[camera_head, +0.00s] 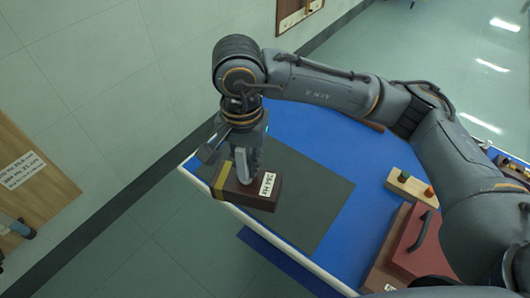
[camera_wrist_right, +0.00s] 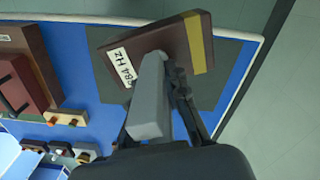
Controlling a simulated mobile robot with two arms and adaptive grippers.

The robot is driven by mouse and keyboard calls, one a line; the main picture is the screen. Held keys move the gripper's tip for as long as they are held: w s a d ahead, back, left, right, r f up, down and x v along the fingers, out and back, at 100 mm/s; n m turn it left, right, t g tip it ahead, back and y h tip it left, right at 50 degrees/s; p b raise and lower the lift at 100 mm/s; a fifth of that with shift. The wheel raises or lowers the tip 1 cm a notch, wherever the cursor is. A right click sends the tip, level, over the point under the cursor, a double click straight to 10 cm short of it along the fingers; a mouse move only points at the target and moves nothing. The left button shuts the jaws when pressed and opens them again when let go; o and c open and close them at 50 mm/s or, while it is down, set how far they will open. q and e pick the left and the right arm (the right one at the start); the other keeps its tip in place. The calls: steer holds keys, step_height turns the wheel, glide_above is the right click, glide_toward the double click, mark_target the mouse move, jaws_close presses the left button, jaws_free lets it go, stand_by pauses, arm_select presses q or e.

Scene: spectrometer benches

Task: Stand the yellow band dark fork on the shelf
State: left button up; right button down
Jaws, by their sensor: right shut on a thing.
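The yellow band dark fork has a dark brown box (camera_head: 252,192) with a yellow band (camera_head: 220,181) at one end, a white label on its side and a grey metal fork. My right gripper (camera_head: 244,165) points down and is shut on the metal fork above the box. In the right wrist view the box (camera_wrist_right: 152,48) and the pale grey fork (camera_wrist_right: 150,100) show close up in front of my gripper. The box is over the dark mat near the table's left edge; whether it touches the mat I cannot tell. I cannot make out the shelf. My left gripper is not in view.
The dark mat (camera_head: 320,203) lies on a blue table (camera_head: 364,218) with a pale rim. A red-brown box with a handle (camera_head: 408,237) and a light wood block with coloured knobs (camera_head: 411,185) stand at the right. A wooden panel (camera_head: 35,185) with a label is at the far left.

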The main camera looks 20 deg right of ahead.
steer(key=shift+w+d, duration=0.15)
steer(key=shift+w, duration=0.2)
steer(key=w+d+f+p, duration=0.2)
steer(key=w+d+f, duration=0.1)
steer(key=f, duration=0.1)
steer(key=w+d+f+p, duration=0.2)
steer(key=w+d+f, duration=0.1)
steer(key=f, duration=0.1)
steer(key=w+d+f+p, duration=0.2)
steer(key=d+f+p, duration=0.1)
steer(key=f, duration=0.1)
steer(key=shift+w+f, duration=0.15)
steer(key=shift+w, duration=0.25)
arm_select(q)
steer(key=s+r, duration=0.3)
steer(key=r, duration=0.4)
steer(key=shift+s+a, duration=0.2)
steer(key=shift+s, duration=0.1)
